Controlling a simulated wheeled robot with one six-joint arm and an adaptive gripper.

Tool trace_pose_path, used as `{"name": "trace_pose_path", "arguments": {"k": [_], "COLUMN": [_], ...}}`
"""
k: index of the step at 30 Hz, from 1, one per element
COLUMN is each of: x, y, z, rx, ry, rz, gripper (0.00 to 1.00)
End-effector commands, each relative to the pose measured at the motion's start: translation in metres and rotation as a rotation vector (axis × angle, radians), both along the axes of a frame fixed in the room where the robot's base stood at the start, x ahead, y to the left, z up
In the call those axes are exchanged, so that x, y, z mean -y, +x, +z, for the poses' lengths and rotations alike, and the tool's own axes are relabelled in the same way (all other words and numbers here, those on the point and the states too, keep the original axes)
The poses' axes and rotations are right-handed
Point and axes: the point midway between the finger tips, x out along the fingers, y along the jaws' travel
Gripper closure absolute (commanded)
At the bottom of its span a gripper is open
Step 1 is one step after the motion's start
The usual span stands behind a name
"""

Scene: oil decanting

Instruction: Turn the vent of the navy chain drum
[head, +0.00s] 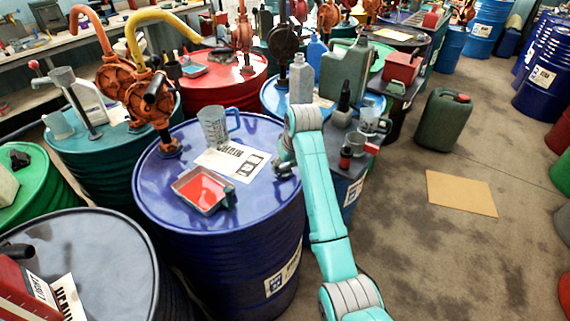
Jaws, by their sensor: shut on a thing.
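The navy chain drum (173,200) stands upright in the middle of the head view. A label sheet (220,161), a clear measuring jug (218,124) and a tray of red liquid (203,190) are on its lid. An orange hand pump (150,97) with a yellow spout rises from its back left. My turquoise arm comes up from the lower right and bends down to the lid's right side. My gripper (283,167) is shut low at the right part of the lid, on what appears to be the vent. The fingers mostly hide the vent.
A dark grey drum (85,250) stands at the lower left, a teal drum (105,139) behind left and a red drum (225,85) behind.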

Motion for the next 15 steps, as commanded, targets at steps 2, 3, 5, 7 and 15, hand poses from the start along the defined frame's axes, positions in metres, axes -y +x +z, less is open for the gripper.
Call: {"name": "trace_pose_path", "arguments": {"k": [2,3,5,7,15], "x": [-0.0005,-0.0008,-0.0013,-0.0018,-0.0028], "y": [-0.0008,-0.0008,-0.0009,-0.0011,-0.0011], "z": [-0.0010,-0.0009,-0.0009,-0.0008,-0.0009], "rx": [-0.001,-0.002,-0.002,-0.001,-0.002], "ry": [-0.002,-0.001,-0.001,-0.001,-0.002], "rz": [-0.072,-0.109,-0.167,-0.233,-0.481], "gripper": [0.81,0.81,0.81,0.81,0.81]}}
